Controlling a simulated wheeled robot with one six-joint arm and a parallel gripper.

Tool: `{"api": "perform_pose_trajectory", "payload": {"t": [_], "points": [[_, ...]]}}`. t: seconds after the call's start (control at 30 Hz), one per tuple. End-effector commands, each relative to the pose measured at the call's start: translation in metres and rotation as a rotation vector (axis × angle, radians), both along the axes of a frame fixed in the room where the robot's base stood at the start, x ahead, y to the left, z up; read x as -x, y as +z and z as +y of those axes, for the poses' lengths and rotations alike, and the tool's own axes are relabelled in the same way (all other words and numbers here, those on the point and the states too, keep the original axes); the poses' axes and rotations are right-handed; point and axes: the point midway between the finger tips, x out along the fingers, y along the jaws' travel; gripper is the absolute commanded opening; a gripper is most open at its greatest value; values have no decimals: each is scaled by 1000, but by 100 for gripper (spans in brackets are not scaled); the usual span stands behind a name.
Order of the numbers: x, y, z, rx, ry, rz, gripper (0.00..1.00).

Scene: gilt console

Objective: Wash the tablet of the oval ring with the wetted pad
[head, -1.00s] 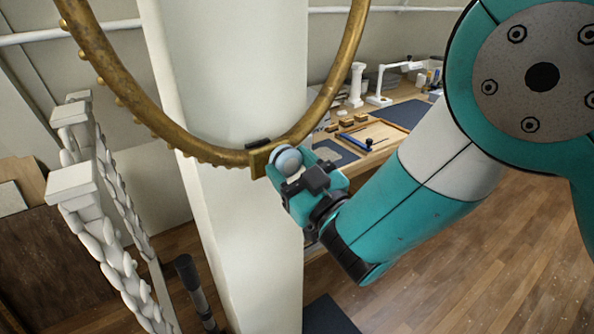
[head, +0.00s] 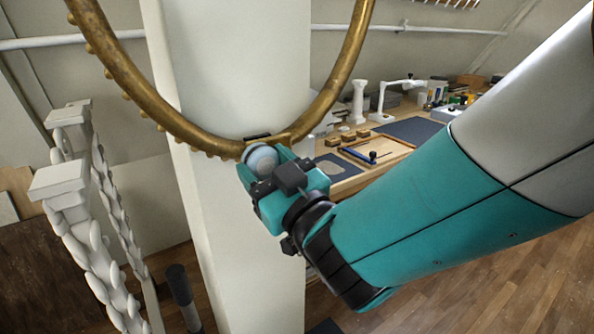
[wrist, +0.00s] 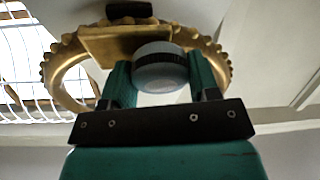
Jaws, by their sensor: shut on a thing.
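The gilt oval ring (head: 142,95) hangs in front of a pale pillar, its lower curve in the head view. The tablet, a flat gold plate (wrist: 108,45), sits at the ring's bottom in the wrist view; in the head view my gripper and the pad mostly hide it. My gripper (head: 266,166) is shut on the round pad (head: 261,158), pale blue-grey with a dark band. In the wrist view the pad (wrist: 160,78) is between my two teal fingers (wrist: 160,85), overlapping the plate's right part. I cannot tell whether pad and plate touch.
The pale pillar (head: 235,240) stands close behind the ring. A white carved balustrade (head: 85,240) is at the left. A workbench with a wooden tray (head: 385,150), small blocks and a white lamp (head: 392,92) stands at the back right.

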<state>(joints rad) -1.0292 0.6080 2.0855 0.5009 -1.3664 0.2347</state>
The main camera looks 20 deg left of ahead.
Motion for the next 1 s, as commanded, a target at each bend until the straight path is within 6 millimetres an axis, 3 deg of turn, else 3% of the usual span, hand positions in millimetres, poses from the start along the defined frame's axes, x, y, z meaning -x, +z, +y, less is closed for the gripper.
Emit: {"api": "perform_pose_trajectory", "payload": {"t": [0.37, 1.0], "points": [[2, -2, -3, 2, -2, 0, 36], [39, -2, -46, 2, -2, -1, 36]]}}
